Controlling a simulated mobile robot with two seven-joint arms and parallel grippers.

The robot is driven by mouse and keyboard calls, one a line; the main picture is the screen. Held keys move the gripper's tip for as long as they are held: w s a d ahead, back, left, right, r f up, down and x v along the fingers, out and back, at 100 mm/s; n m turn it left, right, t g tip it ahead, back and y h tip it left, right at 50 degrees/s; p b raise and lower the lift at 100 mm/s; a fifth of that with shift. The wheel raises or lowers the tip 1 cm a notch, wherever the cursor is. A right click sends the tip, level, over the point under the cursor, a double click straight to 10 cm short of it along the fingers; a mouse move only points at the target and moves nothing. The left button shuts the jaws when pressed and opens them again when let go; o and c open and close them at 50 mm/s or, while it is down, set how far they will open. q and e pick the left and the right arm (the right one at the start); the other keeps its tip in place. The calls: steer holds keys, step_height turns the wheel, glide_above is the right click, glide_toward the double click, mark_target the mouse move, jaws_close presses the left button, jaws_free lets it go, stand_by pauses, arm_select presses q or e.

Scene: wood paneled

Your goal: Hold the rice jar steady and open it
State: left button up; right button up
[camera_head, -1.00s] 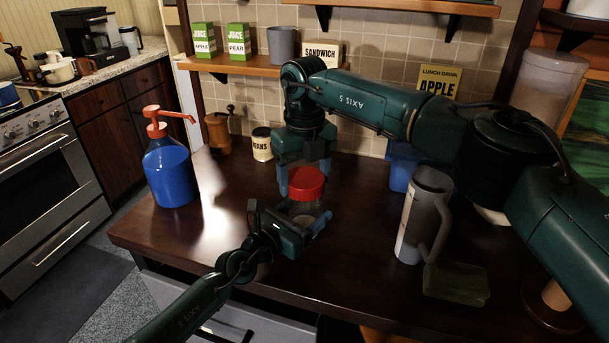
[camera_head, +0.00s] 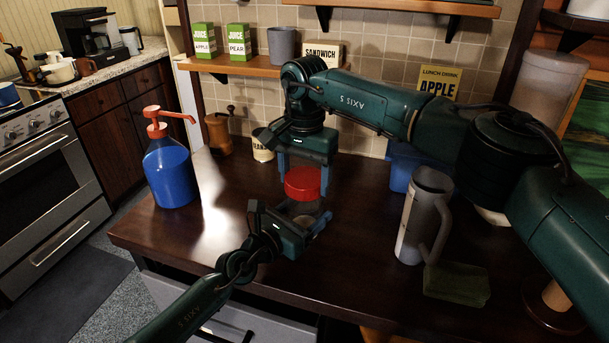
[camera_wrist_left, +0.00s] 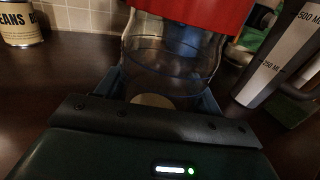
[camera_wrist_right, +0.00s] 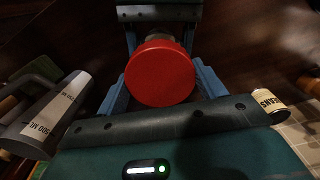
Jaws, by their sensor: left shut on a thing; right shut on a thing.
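The rice jar (camera_head: 305,213) is clear and stands low over the table; my left gripper (camera_head: 292,220) is shut around its body. The clear wall also shows in the left wrist view (camera_wrist_left: 165,65), with something pale low inside. The round red lid (camera_head: 303,184) is held from above by my right gripper (camera_head: 304,174), shut on its sides. In the right wrist view the lid (camera_wrist_right: 160,73) lies between the blue fingers and hides most of the jar. In the left wrist view it sits above the jar rim, shifted right. I cannot tell whether they touch.
A blue pump bottle (camera_head: 168,172) stands left on the dark table (camera_head: 170,235). A beans can (camera_head: 263,145) is behind, partly hidden by my right gripper. A grey measuring jug (camera_head: 420,215) and a green sponge (camera_head: 456,283) are on the right. The table's front left is clear.

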mark_target(305, 177)
steer(key=shift+n, duration=1)
steer(key=shift+r, duration=0.2)
steer(key=shift+r, duration=0.9)
steer(key=shift+r, duration=0.1)
steer(key=shift+r, duration=1.95)
arm_select(q)
steer(key=o, duration=2)
steer(key=shift+c, duration=0.2)
steer(key=shift+s+a, duration=0.1)
